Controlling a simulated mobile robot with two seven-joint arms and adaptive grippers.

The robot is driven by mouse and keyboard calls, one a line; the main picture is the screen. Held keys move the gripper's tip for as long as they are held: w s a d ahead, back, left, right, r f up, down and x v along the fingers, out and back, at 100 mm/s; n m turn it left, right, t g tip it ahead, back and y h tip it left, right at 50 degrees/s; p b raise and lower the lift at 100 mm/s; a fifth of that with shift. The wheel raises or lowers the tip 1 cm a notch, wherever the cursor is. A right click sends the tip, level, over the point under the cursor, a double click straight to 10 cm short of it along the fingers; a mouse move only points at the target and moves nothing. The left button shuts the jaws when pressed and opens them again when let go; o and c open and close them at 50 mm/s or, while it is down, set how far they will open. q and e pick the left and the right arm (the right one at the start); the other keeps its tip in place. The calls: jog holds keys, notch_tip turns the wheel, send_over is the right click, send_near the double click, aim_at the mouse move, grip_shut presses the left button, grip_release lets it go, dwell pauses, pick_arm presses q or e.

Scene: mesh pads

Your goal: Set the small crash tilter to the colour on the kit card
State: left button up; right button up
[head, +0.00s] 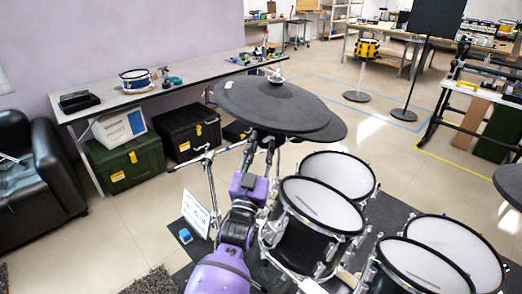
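A black crash cymbal (268,104) sits tilted over a second dark cymbal (333,132), with a metal top fitting (275,75) at its centre. The tilter under the cymbals is hidden or too small to make out. My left gripper (262,146) is dark, at the end of the purple arm, and points up just beneath the cymbals. I cannot tell whether its fingers are apart or touch anything. A white card (196,213) leans near the floor left of my arm; its markings are too small to read. My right gripper is out of view.
Black drums with white heads (322,204) stand close to the right of my arm. A blue block (185,235) lies on the dark mat by the card. A long table (185,78) runs along the wall, with green (128,162) and black (188,130) cases below.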

pick_arm(q)
jog(key=shift+s+f, duration=0.1)
jog(key=shift+s, duration=0.25)
